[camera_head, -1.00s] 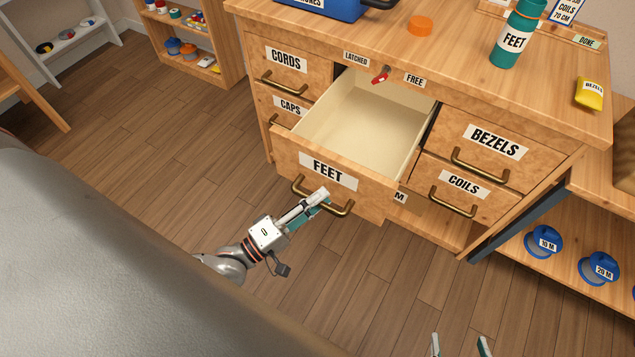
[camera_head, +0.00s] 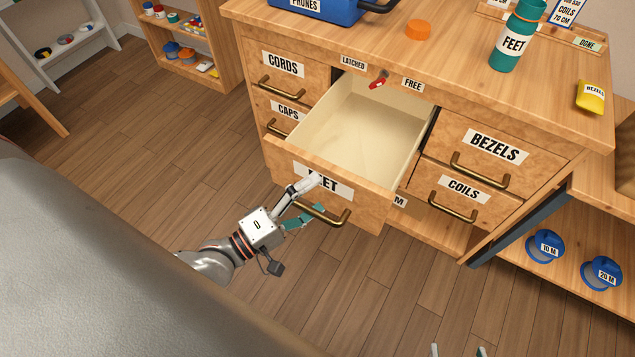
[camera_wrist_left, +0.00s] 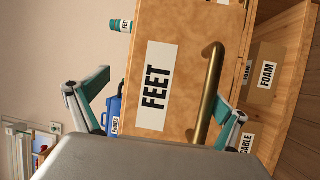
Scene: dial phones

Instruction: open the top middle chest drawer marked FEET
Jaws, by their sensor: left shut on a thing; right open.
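The FEET drawer (camera_head: 378,206) stands pulled well out of the chest's top middle, its pale, empty-looking interior showing. Its brass bar handle (camera_head: 340,220) shows on the front and also in the left wrist view (camera_wrist_left: 211,85). My left gripper (camera_head: 312,197) is at the drawer front, with its fingers spread wide, one over the FEET label and one below the handle. In the left wrist view, the handle lies between the spread fingers, nearer the right one; whether a finger touches it I cannot tell. My right gripper (camera_head: 457,351) is open at the bottom edge, mostly out of view.
A red latch (camera_head: 377,83) sits between the LATCHED and FREE labels. CORDS, CAPS, BEZELS and COILS drawers are shut. A teal FEET bottle (camera_head: 514,44), an orange cap (camera_head: 418,29) and a blue case (camera_head: 325,8) stand on top. Open floor lies before the chest.

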